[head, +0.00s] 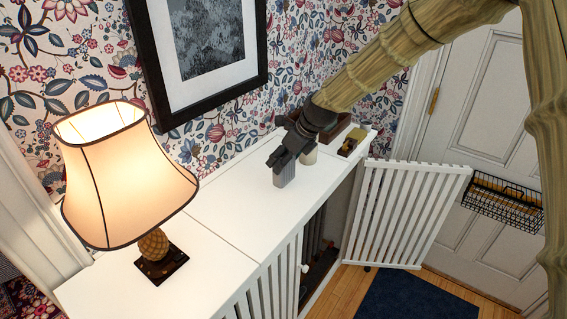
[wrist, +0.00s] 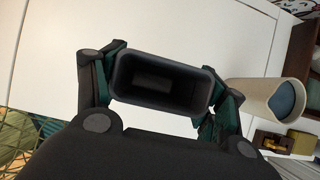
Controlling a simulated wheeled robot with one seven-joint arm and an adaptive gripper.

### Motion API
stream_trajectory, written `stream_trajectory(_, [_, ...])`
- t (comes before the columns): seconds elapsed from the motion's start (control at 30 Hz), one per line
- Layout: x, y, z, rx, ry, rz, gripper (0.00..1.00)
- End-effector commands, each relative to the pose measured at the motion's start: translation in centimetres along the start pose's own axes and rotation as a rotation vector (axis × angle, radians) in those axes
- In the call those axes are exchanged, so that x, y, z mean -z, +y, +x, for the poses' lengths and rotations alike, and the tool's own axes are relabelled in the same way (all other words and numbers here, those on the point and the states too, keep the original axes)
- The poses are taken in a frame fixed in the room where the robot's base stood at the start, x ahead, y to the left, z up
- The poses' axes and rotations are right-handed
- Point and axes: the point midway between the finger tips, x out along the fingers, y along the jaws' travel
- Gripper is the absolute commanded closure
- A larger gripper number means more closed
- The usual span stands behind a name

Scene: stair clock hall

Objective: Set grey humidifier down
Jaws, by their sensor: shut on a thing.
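The grey humidifier (head: 285,177) is upright under my gripper (head: 281,160), at the white cabinet top. In the wrist view it is a dark, open-topped rectangular body (wrist: 160,100) with rounded corners. My gripper (wrist: 162,85) is shut on it, one finger on each side. I cannot tell whether its base touches the cabinet top (head: 215,205) or hangs just above it.
A cream cup (wrist: 268,100) with something blue inside stands right of the humidifier in the wrist view. A brown box (head: 336,125) and a small brown-and-yellow item (head: 351,142) are at the far end. A lit lamp (head: 128,175) stands at left. A slatted door (head: 405,210) hangs open.

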Motion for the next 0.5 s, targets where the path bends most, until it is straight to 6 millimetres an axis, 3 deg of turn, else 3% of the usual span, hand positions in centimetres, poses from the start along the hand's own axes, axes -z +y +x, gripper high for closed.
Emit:
stream_trajectory(0.17, [-0.5,-0.4,0.4,0.000,0.000,-0.002,0.60])
stream_trajectory(0.5, [1.0,-0.3,2.9,-0.002,0.001,-0.002,0.60])
